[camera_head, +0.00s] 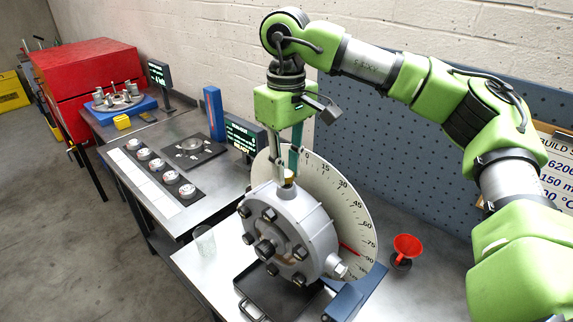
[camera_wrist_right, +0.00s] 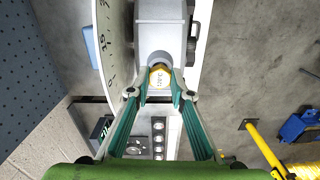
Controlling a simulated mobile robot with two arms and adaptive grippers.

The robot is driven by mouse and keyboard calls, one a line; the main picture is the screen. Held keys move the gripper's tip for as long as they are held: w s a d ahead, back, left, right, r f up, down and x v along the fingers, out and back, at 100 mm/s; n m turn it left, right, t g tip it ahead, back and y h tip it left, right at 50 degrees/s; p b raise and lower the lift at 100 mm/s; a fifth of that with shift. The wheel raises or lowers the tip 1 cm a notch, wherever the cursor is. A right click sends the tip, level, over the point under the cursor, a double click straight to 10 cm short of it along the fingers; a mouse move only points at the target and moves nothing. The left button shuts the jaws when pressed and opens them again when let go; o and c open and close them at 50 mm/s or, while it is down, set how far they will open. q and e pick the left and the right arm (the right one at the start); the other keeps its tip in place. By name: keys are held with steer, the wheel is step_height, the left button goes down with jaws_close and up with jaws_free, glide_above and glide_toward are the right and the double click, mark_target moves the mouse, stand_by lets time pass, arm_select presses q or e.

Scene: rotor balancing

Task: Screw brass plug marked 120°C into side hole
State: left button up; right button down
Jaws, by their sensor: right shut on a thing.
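The grey rotor housing (camera_head: 300,228) stands on the metal bench in front of a white degree dial (camera_head: 352,222). My right gripper (camera_head: 288,178) points straight down over the top of the housing. Its fingers are shut on a small brass plug (camera_head: 289,182) at the housing's upper port. In the right wrist view the brass plug (camera_wrist_right: 159,77) sits between the fingertips (camera_wrist_right: 160,92), with small marking on its face that I cannot read. The plug is at the round opening in the housing; how deep it sits is hidden. My left gripper does not show.
A red funnel (camera_head: 407,246) stands at the right of the bench. A black tray (camera_head: 268,296) lies under the housing and a clear glass (camera_head: 205,240) stands left. A row of several round pieces (camera_head: 158,164), a scale (camera_head: 193,148) and a small display (camera_head: 244,136) are behind left.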

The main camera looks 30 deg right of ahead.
steer(key=shift+n, duration=0.7)
steer(key=shift+n+p, duration=0.3)
steer(key=shift+n, duration=0.2)
steer(key=shift+n, duration=1.1)
steer(key=shift+f, duration=0.5)
